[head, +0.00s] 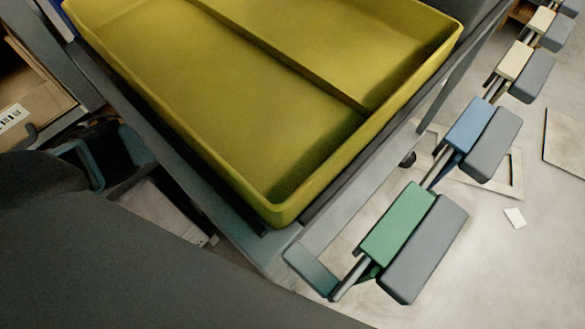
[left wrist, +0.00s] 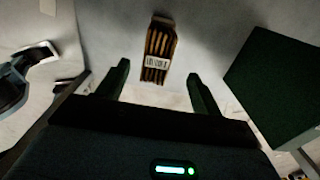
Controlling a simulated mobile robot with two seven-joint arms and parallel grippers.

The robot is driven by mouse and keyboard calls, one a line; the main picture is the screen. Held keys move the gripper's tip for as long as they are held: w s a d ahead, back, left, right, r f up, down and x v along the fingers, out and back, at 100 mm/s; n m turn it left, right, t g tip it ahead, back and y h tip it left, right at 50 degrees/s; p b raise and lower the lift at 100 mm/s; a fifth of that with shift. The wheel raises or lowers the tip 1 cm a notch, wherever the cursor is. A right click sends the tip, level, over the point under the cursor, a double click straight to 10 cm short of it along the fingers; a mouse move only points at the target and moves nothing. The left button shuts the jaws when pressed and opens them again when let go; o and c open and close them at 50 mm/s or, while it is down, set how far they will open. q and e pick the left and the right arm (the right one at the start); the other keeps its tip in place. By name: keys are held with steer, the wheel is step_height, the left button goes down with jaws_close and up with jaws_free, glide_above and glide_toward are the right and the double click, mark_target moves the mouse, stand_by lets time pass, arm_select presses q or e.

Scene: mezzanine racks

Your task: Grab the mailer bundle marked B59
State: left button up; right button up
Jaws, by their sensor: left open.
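A brown, ribbed bundle (left wrist: 162,38) with a white label band shows at the top centre of the left wrist view. The marking on its label is too small to read, so I cannot tell whether it is B59. My left gripper (left wrist: 158,70) is open, with its two dark fingers apart. The bundle lies beyond the fingertips, roughly between them in the picture, and nothing is held. I cannot make out a bundle in the head view. My right gripper is not in view.
A yellow divided tray (head: 225,95), empty where visible, fills the upper middle. A green block (head: 400,222) and a blue block (head: 468,124) line the right side. A barcoded brown box (head: 45,95) is at left. A white card (head: 515,217) lies on the floor.

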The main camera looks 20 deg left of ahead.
arm_select(q)
steer(key=shift+s+f, duration=0.15)
steer(key=shift+f, duration=0.4)
steer(key=shift+f+b, duration=0.6)
steer(key=shift+f, duration=0.2)
steer(key=shift+d+f+b, duration=0.1)
steer(key=shift+f+b, duration=1.5)
steer(key=shift+f, duration=1.05)
steer(key=shift+r, duration=0.1)
steer(key=shift+c, duration=0.6)
steer(key=c, duration=1.3)
steer(key=shift+o, duration=0.2)
steer(key=shift+r, duration=0.15)
